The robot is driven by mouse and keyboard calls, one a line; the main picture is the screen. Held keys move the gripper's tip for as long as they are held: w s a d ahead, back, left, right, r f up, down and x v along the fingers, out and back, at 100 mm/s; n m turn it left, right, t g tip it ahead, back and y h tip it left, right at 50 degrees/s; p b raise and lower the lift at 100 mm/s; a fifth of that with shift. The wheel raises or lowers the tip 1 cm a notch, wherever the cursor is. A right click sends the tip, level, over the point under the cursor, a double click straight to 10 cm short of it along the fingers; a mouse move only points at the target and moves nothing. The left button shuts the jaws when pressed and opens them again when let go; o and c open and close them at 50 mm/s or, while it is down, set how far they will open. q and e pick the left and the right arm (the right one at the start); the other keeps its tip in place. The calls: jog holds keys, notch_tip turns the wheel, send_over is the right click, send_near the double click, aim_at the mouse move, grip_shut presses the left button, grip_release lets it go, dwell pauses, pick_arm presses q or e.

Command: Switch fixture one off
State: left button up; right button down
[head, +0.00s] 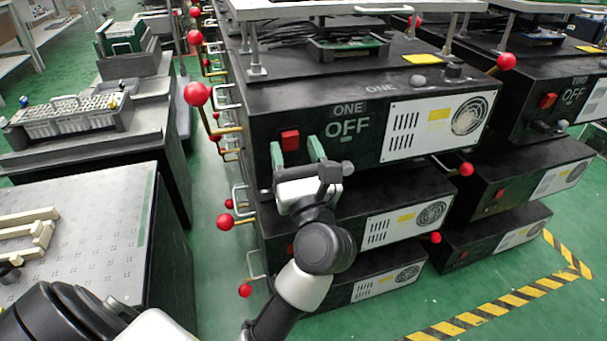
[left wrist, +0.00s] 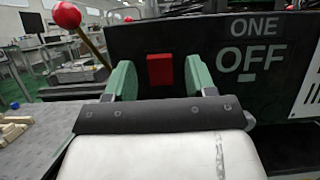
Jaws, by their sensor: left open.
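Fixture one (head: 365,150) is a black box with "ONE" and "OFF" printed on its front, and a small pale mark under "OFF". A red rectangular switch (head: 290,140) sits left of the lettering; it also shows in the left wrist view (left wrist: 160,70). A lever with a red ball (head: 197,94) on a brass rod stands at the box's left side, tilted in the left wrist view (left wrist: 67,15). My left gripper (head: 295,151) is open and empty, its green fingers on either side of the red switch in view. Contact cannot be told. My right gripper is not in view.
Similar black boxes are stacked below and to the right, including fixture two (head: 560,105). Other red lever balls (head: 225,222) stick out nearby. A grey table (head: 95,220) stands at left, with green floor between it and the stack.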

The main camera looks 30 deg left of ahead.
pick_arm(q)
jog(key=v, duration=0.9)
jog(key=shift+d, duration=0.1)
